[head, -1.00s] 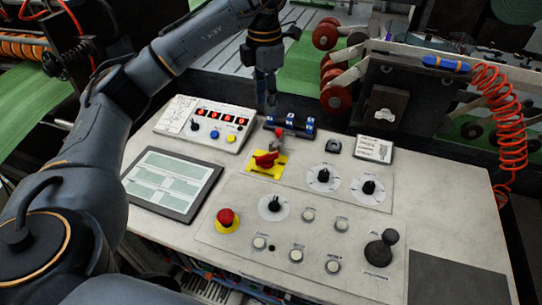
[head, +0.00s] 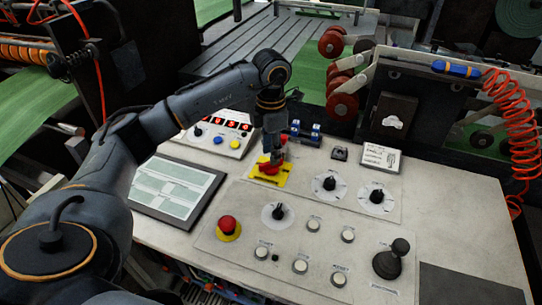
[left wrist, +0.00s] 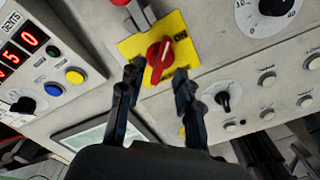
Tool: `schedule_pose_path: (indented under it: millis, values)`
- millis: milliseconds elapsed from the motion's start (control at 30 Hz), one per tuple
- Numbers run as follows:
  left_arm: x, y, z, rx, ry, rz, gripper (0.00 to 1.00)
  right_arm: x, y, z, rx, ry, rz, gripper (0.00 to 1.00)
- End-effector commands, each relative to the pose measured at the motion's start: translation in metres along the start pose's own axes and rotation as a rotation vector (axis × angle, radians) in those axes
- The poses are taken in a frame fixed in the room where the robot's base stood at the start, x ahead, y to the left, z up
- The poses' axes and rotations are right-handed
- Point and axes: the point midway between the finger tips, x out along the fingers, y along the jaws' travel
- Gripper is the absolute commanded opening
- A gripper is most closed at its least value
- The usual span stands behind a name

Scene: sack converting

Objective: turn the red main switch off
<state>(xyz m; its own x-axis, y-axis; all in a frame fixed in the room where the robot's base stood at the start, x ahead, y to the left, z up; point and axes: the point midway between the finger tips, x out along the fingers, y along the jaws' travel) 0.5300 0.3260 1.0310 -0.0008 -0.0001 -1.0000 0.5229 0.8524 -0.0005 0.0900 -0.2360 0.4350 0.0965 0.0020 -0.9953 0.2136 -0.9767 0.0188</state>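The red main switch (left wrist: 159,59) is a rotary handle with a white mark, on a yellow plate (left wrist: 133,46) on the console. In the left wrist view its handle runs up and down, slightly slanted. It also shows in the head view (head: 266,168), partly hidden by my left gripper (head: 272,152). In the left wrist view the left gripper (left wrist: 157,73) is open, with one finger on each side of the handle's lower part. I see gaps between handle and fingers; contact cannot be told. My right gripper is in neither view.
A red emergency button (head: 228,225) on yellow, black dials (head: 330,184) and a joystick (head: 392,258) stand nearby on the console. A touch screen (head: 176,189) lies left. A red and grey piece (left wrist: 140,14) sits just beyond the yellow plate.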

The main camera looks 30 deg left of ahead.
Motion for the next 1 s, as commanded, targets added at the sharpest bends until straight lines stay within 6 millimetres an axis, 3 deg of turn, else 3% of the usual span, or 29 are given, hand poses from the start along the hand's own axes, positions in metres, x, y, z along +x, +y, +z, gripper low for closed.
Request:
schedule_pose_path:
  millis: [200, 567, 600, 767, 1000]
  values:
    - [0.027, 0.000, 0.000, -0.001, 0.002, -0.001, 0.34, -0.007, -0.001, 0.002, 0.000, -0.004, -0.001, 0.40]
    - [0.034, 0.000, 0.000, 0.000, -0.001, 0.000, 0.34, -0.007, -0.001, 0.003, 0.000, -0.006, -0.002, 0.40]
    - [0.034, 0.000, 0.000, 0.000, -0.001, 0.000, 0.32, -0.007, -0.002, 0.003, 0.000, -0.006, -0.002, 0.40]
    - [0.034, 0.000, 0.000, 0.000, -0.001, 0.000, 0.00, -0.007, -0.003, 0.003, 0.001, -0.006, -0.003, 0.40]
    - [0.034, 0.000, 0.000, -0.003, -0.001, 0.000, 0.00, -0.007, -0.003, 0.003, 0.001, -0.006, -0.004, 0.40]
